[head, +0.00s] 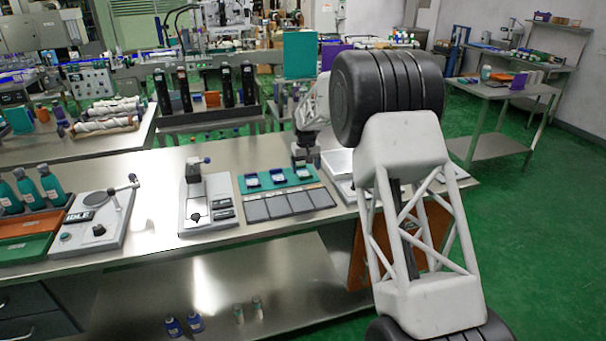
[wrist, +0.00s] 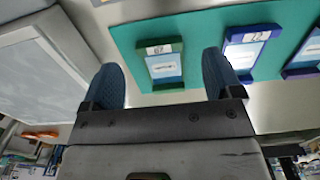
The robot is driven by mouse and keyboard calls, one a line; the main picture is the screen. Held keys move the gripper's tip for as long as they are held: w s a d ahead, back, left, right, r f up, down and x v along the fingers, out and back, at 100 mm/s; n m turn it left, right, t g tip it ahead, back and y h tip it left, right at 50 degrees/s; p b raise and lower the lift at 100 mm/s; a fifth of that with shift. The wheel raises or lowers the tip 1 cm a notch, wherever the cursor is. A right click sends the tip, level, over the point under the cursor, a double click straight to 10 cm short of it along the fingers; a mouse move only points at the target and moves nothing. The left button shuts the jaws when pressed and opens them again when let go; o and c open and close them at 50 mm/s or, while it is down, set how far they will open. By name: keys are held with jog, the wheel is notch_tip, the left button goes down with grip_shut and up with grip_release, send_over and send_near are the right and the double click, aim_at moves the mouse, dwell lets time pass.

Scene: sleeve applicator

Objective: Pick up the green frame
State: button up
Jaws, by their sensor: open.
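The green frame (wrist: 180,64) lies on a teal mat (wrist: 205,22) in the wrist view, around a white and light-blue label. My gripper (wrist: 160,60) is open, with its two dark blue fingers on either side of the green frame in the picture. I see no contact, and the height gap is hard to judge. In the head view my gripper (head: 305,160) is over the right end of the mat (head: 241,184), and the green frame is small and partly hidden under it. A blue frame (wrist: 231,68) and a purple frame (wrist: 290,73) lie to the right in the wrist view.
A pale tray (wrist: 35,75) lies left of the gripper in the wrist view. In the head view, several grey panels (head: 285,205) lie in front of the mat. A press-like device (head: 207,205) and a device with an arm (head: 98,225) stand farther left on the metal bench (head: 150,265).

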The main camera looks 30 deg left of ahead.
aim_at(306, 172)
jog(key=shift+f, duration=1.65)
jog(key=c, duration=1)
jog(key=shift+r, duration=0.15)
jog(key=shift+r, duration=1.75)
jog(key=shift+s+d+f, duration=0.1)
jog(key=shift+s+d, duration=0.1)
jog(key=shift+d, duration=0.05)
jog(key=s+d, duration=0.3)
jog(key=s, duration=0.1)
jog(key=s+d+r, duration=0.1)
jog(key=s+d, duration=0.2)
jog(key=s, duration=0.1)
jog(key=s+d, duration=0.3)
jog(key=s, duration=0.1)
jog(key=shift+s+d+r, duration=0.1)
jog(key=shift+s+r, duration=0.05)
jog(key=shift+r, duration=0.05)
